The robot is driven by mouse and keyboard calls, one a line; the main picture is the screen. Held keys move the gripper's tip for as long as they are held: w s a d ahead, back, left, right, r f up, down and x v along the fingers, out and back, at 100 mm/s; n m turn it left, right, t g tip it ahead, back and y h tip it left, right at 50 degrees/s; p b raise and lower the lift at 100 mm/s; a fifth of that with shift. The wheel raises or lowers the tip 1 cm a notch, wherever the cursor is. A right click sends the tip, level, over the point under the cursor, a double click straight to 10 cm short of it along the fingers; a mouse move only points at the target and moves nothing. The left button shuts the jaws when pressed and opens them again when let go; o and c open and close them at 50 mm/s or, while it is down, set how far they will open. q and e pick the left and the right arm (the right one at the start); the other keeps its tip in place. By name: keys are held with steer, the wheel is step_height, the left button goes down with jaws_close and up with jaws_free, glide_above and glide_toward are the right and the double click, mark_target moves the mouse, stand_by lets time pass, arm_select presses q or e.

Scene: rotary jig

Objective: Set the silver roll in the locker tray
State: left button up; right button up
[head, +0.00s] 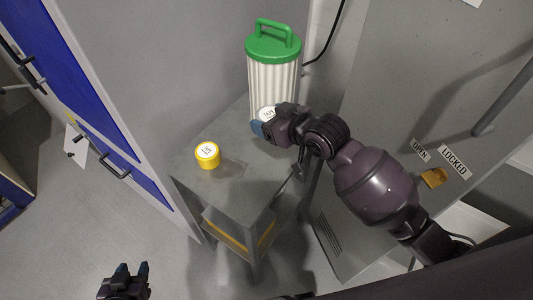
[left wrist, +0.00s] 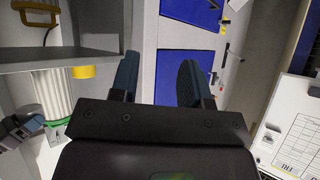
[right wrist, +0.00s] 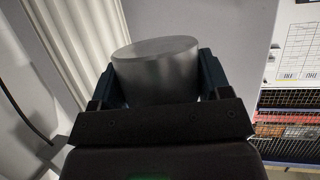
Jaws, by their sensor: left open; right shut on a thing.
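The silver roll (right wrist: 157,68) is a smooth grey metal cylinder. My right gripper (right wrist: 155,85) is shut on it, with one finger on each side. In the head view the pale labelled top of the roll (head: 267,113) shows at my right gripper (head: 263,124), over the back of a small grey table and in front of a ribbed canister. My left gripper (head: 131,268) is open and empty at the lower left, well away from the roll. It also shows open in the left wrist view (left wrist: 158,82). I cannot make out the locker tray for sure.
A yellow roll (head: 207,158) with a white top stands on the small grey table (head: 221,186). A white ribbed canister (head: 272,86) with a green lid stands behind. A grey panel marked OPEN and LOCKED (head: 453,161) is at right. Blue doors (head: 85,80) are at left.

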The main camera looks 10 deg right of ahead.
steer(key=b, duration=0.2)
glide_above(270, 163)
step_height(270, 163, down, 10)
steer(key=shift+r, duration=0.15)
steer(key=shift+f, duration=0.3)
step_height(270, 163, down, 4)
steer(key=shift+b, duration=0.3)
steer(key=shift+f, duration=0.2)
arm_select(q)
step_height(270, 163, down, 3)
steer(key=shift+s+r, duration=0.1)
steer(key=shift+s, duration=0.05)
arm_select(e)
steer(key=o, duration=1)
steer(key=shift+r, duration=0.15)
